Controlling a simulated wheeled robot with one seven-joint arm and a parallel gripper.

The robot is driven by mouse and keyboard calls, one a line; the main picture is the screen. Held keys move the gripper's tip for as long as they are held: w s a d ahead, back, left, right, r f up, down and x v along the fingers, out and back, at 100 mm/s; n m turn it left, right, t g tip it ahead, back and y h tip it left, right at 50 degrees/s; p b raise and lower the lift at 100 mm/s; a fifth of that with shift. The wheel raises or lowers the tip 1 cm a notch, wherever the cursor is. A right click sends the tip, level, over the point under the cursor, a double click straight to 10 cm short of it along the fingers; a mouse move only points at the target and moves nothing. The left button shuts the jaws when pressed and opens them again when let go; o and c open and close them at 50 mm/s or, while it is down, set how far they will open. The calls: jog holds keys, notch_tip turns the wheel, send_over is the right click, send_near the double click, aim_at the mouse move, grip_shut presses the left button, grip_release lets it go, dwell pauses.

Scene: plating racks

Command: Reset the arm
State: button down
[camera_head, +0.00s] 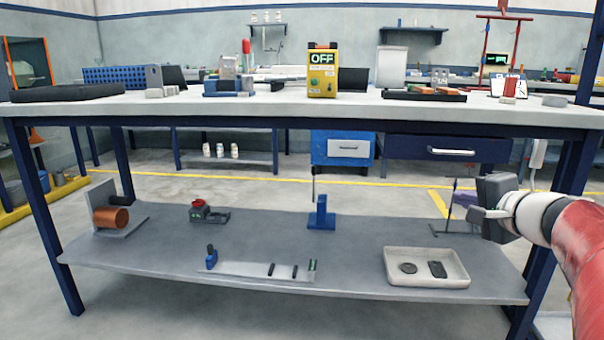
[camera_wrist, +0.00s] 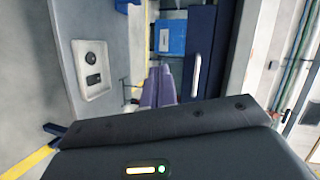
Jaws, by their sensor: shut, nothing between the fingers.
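My gripper (camera_head: 480,214) is at the right in the head view, at the end of my red and white arm. It hangs in front of the table's right side, between the tabletop and the lower shelf. It is shut and holds nothing.
The tabletop (camera_head: 230,108) carries a yellow box reading OFF (camera_head: 322,75). The lower shelf (camera_head: 340,255) holds a pale tray (camera_head: 455,281), also in the wrist view (camera_wrist: 80,52), a blue stand (camera_head: 321,215) and a copper cylinder (camera_head: 112,218). A table leg (camera_head: 545,262) stands near my arm.

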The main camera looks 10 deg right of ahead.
jog(key=s+a+f+n+g+y, duration=0.1)
jog(key=s+a+f+n+g, duration=0.1)
jog(key=a, duration=0.4)
jog(key=s+a+f+n+g+y, duration=0.2)
jog(key=a+f+n, duration=0.1)
jog(key=a, duration=0.4)
jog(key=s+a+f+n+g+h, duration=0.25)
jog(key=s+a+f+n, duration=0.3)
jog(key=s, duration=0.35)
jog(key=s+a+f+n+g+h, duration=0.25)
jog(key=s+a+f+n, duration=0.2)
jog(key=s+f, duration=0.35)
notch_tip(320, 180, up, 13)
jog(key=d+p, duration=0.1)
jog(key=p, duration=1.2)
jog(key=shift+s, duration=0.2)
